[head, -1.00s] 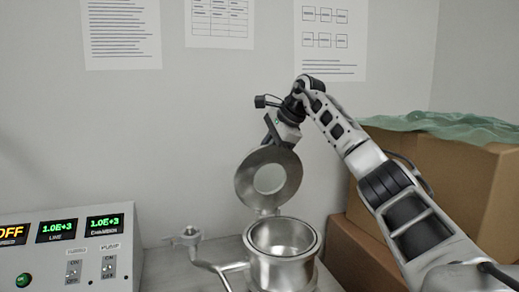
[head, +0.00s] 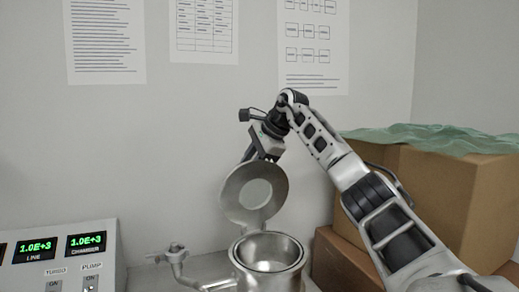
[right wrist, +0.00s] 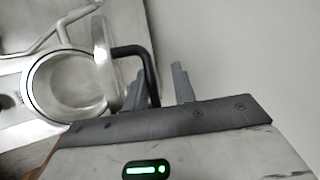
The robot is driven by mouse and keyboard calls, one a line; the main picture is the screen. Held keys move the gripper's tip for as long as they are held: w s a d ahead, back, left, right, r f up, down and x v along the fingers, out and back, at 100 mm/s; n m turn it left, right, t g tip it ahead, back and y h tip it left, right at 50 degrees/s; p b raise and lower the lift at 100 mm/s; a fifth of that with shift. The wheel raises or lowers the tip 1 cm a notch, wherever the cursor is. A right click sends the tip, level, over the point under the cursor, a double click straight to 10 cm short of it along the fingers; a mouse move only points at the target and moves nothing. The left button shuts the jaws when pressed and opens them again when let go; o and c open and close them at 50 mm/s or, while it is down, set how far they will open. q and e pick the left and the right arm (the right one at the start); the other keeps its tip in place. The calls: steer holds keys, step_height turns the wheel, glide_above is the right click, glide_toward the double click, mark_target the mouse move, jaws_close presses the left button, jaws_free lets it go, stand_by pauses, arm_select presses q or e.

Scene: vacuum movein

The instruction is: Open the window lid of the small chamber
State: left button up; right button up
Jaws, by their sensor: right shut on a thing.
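The small chamber (head: 268,278) is a round steel pot with an open mouth, low in the middle of the head view. Its window lid (head: 234,203), a steel disc with a pale round window (head: 256,193), stands raised behind the mouth. The chamber also shows in the right wrist view (right wrist: 60,88), with the lid (right wrist: 103,62) nearly edge-on. My right gripper (head: 260,155) is above the lid. In the wrist view its fingers (right wrist: 163,82) are shut on the lid's black handle (right wrist: 133,50). My left gripper is out of view.
A control box (head: 60,260) with green displays stands at the left. A pipe with a clamp fitting (head: 172,253) joins the chamber's left side. Cardboard boxes (head: 440,195) with green wrap (head: 435,138) stand at the right. The wall is close behind the lid.

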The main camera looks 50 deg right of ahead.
steer(key=r, duration=0.1)
steer(key=s+d+r, duration=0.1)
steer(key=r, duration=0.1)
steer(key=s+r, duration=0.1)
steer(key=shift+d+r, duration=0.35)
steer(key=s+a+v, duration=0.1)
steer(key=v, duration=0.9)
steer(key=shift+s, duration=0.15)
steer(key=shift+d, duration=0.1)
